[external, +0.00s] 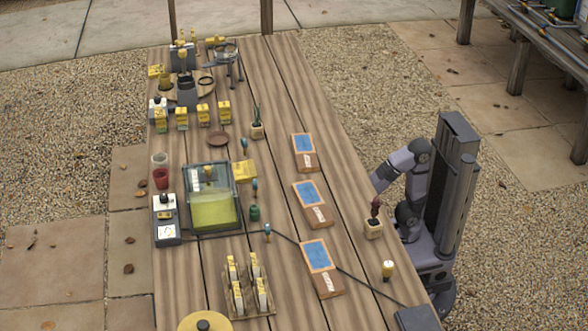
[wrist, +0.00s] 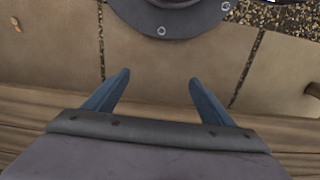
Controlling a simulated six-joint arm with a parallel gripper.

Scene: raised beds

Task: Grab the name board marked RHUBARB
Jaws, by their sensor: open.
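Three flat boards lie in a row along the right half of the table in the external view: a far board (external: 304,146), a middle board (external: 312,197) and a near board (external: 319,260). Each has a blue panel in a wooden frame and a brown strip with a pale label at its lower end. The labels are too small to read, so I cannot tell which says RHUBARB. My gripper (wrist: 157,92) is open and empty in the wrist view, above paving and the table's edge. No board shows there. In the external view its fingers cannot be made out.
A small pot with a dark red plant (external: 374,228) and a yellow-topped item (external: 388,268) stand near the table's right edge.

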